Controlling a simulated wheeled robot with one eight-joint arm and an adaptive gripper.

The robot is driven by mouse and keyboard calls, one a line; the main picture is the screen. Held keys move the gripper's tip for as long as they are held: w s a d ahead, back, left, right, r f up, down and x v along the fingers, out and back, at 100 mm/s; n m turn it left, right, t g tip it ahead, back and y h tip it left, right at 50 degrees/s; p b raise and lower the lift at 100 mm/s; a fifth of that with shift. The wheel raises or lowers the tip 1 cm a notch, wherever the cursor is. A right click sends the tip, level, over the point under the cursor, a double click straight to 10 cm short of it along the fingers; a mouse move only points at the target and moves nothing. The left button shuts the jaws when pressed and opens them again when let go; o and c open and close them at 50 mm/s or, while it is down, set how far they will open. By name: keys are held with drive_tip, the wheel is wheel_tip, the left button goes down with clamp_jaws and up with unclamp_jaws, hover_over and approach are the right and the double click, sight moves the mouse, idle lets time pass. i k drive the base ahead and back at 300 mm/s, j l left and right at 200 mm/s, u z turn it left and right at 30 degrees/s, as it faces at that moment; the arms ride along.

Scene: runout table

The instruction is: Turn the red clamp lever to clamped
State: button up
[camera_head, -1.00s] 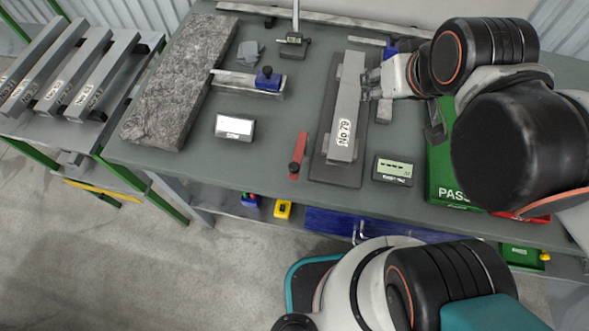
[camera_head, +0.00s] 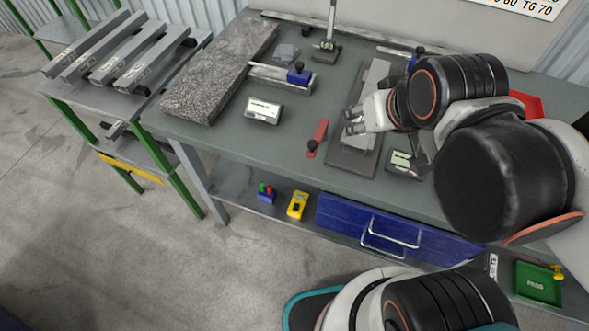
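The red clamp lever (camera_head: 320,131) is a short red bar with a black knob (camera_head: 312,145) at its near end. It lies on the grey table, left of a dark plate (camera_head: 345,158) that carries a long grey bar (camera_head: 377,78). My gripper (camera_head: 350,121) comes in from the right and points left, over the bar and plate. Its two fingertips look apart with nothing between them. They are to the right of the lever and do not touch it. The gripper hides the middle of the bar and its label.
Left of the lever are a small display box (camera_head: 263,111), a stone slab (camera_head: 222,75) and a blue-knobbed fixture (camera_head: 299,75). Another display (camera_head: 402,162) sits right of the plate. The table's front edge is close to the lever. A rack of bars (camera_head: 120,60) stands at left.

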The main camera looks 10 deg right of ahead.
sight(313, 145)
drive_tip(key=k+j+u, duration=0.1)
drive_tip(key=k+u, duration=0.25)
drive_tip(key=k+j+u, duration=0.15)
drive_tip(key=u, duration=0.2)
drive_tip(key=k+l+z, duration=0.15)
drive_tip(key=i+j+u, duration=0.15)
